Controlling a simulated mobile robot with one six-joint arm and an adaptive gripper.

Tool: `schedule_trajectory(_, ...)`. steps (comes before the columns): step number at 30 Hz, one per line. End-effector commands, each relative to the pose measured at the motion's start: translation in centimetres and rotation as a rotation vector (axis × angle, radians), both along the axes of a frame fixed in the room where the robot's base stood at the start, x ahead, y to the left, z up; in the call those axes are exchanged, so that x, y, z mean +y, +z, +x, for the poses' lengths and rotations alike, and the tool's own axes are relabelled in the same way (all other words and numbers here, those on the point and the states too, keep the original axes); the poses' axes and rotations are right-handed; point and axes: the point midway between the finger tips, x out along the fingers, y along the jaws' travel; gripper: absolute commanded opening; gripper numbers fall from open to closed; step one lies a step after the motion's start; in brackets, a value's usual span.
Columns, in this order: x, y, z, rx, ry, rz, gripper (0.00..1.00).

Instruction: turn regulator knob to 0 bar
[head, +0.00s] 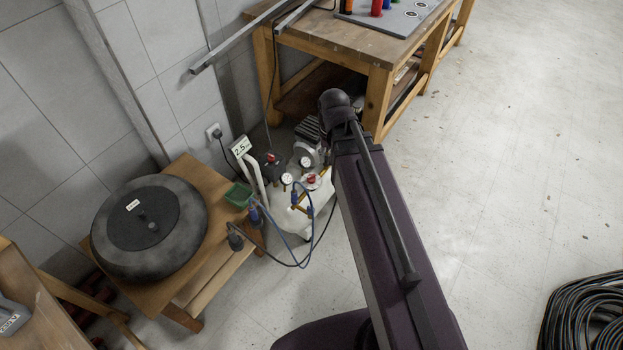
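A white compressor (288,218) stands on the floor between the wall and the workbench. Two red knobs sit on top of it: one red knob (311,179) at the front right and another red knob (271,158) further back left. I cannot tell which is the regulator knob. Small round white gauges, such as the gauge (287,179), are beside them; their needles are too small to read. My gripper cannot be seen.
A low wooden table (222,258) with a round black drum (150,228) and a green box (238,195) stands left. Blue and black hoses (283,243) loop in front of the compressor. A workbench (345,45) stands behind; a coiled hose (590,313) lies right.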

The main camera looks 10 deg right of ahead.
Motion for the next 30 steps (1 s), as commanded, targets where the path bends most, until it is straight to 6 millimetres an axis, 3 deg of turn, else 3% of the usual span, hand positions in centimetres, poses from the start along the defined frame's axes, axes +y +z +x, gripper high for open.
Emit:
schedule_trajectory(1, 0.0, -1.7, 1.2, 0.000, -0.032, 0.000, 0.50)
schedule_trajectory(3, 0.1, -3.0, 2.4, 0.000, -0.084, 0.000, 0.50)
schedule_trajectory(30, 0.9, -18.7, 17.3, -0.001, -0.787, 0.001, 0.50)
